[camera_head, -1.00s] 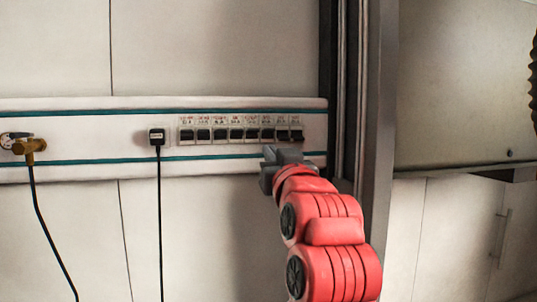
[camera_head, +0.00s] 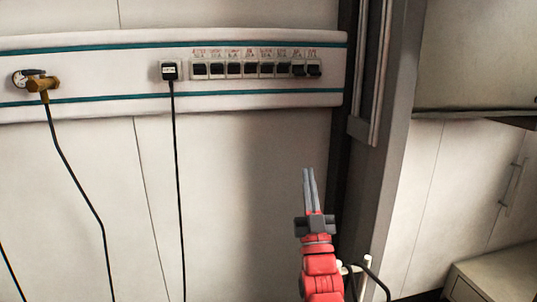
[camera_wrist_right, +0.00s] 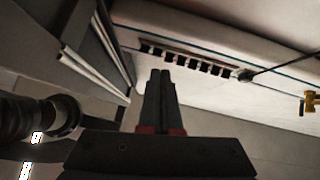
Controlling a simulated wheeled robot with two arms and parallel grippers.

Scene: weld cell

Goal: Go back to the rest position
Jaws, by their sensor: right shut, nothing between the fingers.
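My right gripper (camera_head: 309,178) points up in the head view, in front of the wall below the white rail. Its two grey fingers are together with nothing between them. It is clear of the row of black switches (camera_head: 257,70) above it. In the right wrist view the shut fingers (camera_wrist_right: 160,78) point towards the wall, with the switch row (camera_wrist_right: 187,60) beyond their tips. My left gripper is in neither view.
A black plug (camera_head: 170,71) with a hanging cable and a brass valve (camera_head: 42,85) with a hose sit on the white rail (camera_head: 120,65). A grey post (camera_head: 388,150) stands right of my right arm. A cabinet (camera_head: 500,275) is at the lower right.

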